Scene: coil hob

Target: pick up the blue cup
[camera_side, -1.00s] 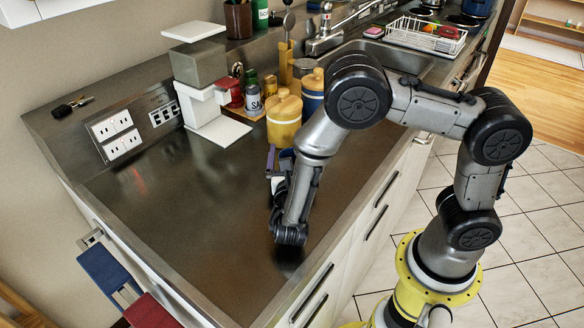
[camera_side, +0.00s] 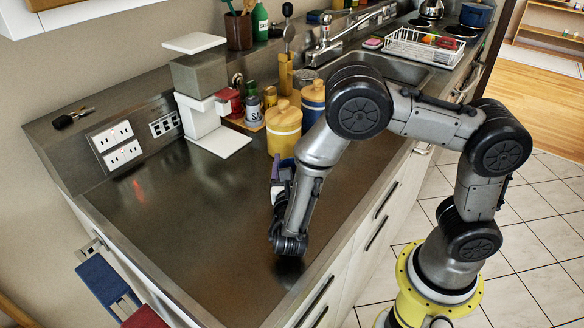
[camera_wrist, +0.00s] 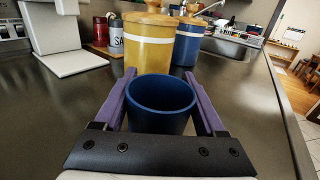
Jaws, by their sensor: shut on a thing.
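The blue cup (camera_wrist: 161,101) stands upright between the two purple fingers of my gripper (camera_wrist: 161,92) in the wrist view. The fingers press on its left and right sides, and its open rim faces up toward the camera. The cup's lower part is hidden behind the dark gripper body, so I cannot tell whether it touches the counter. In the side view my gripper (camera_side: 279,172) is low over the counter, in front of the yellow canister, and the cup is not clearly visible there.
A yellow canister (camera_wrist: 147,43) and a blue canister (camera_wrist: 188,45) with wooden lids stand just beyond the cup. The counter (camera_side: 180,225) is clear at the left and front.

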